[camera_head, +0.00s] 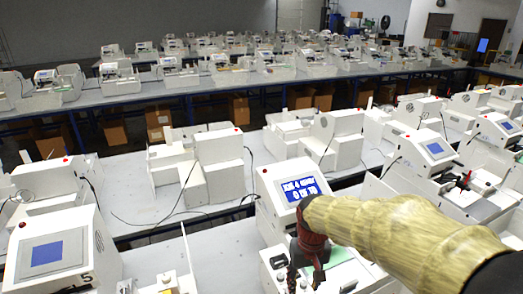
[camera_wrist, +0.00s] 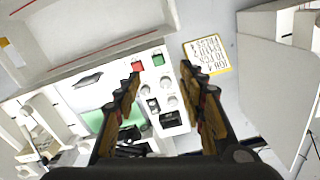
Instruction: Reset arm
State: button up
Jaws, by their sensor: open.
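My gripper (camera_wrist: 163,100) is open and empty in the wrist view, its two fingers spread above a white control panel (camera_wrist: 185,122). The panel carries a red button (camera_wrist: 137,66), a green button (camera_wrist: 158,60), several round knobs and dark switches. A green plate (camera_wrist: 97,118) lies left of the panel, partly hidden by the left finger. In the head view, my arm (camera_head: 400,226) reaches in from the right, and my gripper (camera_head: 308,268) hangs over the nearest plotter (camera_head: 270,195). That plotter has a lit blue screen with white text (camera_head: 300,189). My arm hides part of its bed.
More white plotters stand close by, one at the left (camera_head: 55,250) and one at the right (camera_head: 432,150). A printed card (camera_wrist: 207,57) lies right of the panel. Long benches (camera_head: 200,85) with more machines fill the room behind. Loose black cables lie on the bench.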

jog(key=s+d+r+t+b, duration=0.2)
jog(key=s+d+b, duration=0.1)
jog(key=s, duration=0.5)
jog(key=s+d+r+m+t+b, duration=0.1)
jog(key=s+d+r+t+b, duration=0.1)
jog(key=s, duration=0.6)
jog(key=shift+s+d+r+t+b, duration=0.35)
jog(key=shift+d+t+b, duration=0.35)
jog(key=shift+d+b, duration=0.75)
